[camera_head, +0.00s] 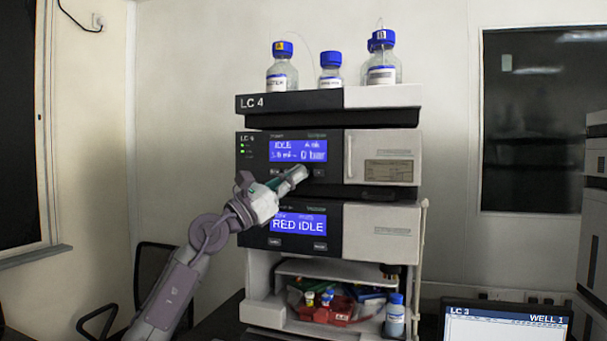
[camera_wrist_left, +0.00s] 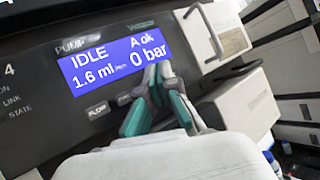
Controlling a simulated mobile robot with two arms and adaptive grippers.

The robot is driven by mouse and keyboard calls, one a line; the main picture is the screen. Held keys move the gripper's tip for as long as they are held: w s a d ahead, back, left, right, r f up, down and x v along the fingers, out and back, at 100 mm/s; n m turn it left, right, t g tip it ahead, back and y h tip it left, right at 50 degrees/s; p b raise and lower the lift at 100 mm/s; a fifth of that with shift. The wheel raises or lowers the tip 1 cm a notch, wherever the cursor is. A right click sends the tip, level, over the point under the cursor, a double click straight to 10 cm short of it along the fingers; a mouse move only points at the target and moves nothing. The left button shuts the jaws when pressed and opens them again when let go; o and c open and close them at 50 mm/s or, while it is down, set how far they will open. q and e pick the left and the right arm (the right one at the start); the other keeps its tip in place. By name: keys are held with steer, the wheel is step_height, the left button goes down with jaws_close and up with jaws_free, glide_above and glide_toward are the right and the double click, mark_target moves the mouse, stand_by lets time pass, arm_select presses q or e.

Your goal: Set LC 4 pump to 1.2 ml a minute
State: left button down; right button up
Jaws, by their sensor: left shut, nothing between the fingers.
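The LC 4 pump module (camera_head: 256,165) sits in the upper part of the stack under the LC 4 label. Its blue display (camera_head: 298,150) reads IDLE, A ok and 0 bar. In the left wrist view the display (camera_wrist_left: 112,62) reads 1.6 ml per minute. My left gripper (camera_head: 299,173) is shut and empty, its fingertips at the lower right of the display. In the left wrist view the shut fingertips (camera_wrist_left: 158,72) overlap the display's lower right edge and hide any keys behind them. A small key (camera_wrist_left: 97,110) shows below the display. I cannot tell whether the fingertips touch the panel. My right gripper is not in view.
Bottles (camera_head: 283,75) with blue caps stand on the top tray (camera_head: 383,96). A lower module's display (camera_head: 298,225) reads RED IDLE. An open shelf below holds small vials and a red tray (camera_head: 335,312). An LC 3 screen (camera_head: 505,325) stands at lower right.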

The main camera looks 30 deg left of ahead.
arm_select(q)
steer(key=shift+w, duration=0.15)
steer(key=shift+w, duration=0.3)
steer(key=shift+w+a, duration=0.2)
steer(key=shift+w, duration=0.15)
stand_by(0.9)
steer(key=shift+s, duration=0.1)
steer(key=shift+s+d, duration=0.2)
steer(key=shift+s, duration=0.5)
steer(key=s, duration=0.2)
steer(key=s+d+p, duration=0.1)
steer(key=s, duration=0.1)
steer(key=shift+s+d, duration=0.1)
steer(key=shift+s, duration=0.3)
stand_by(1.8)
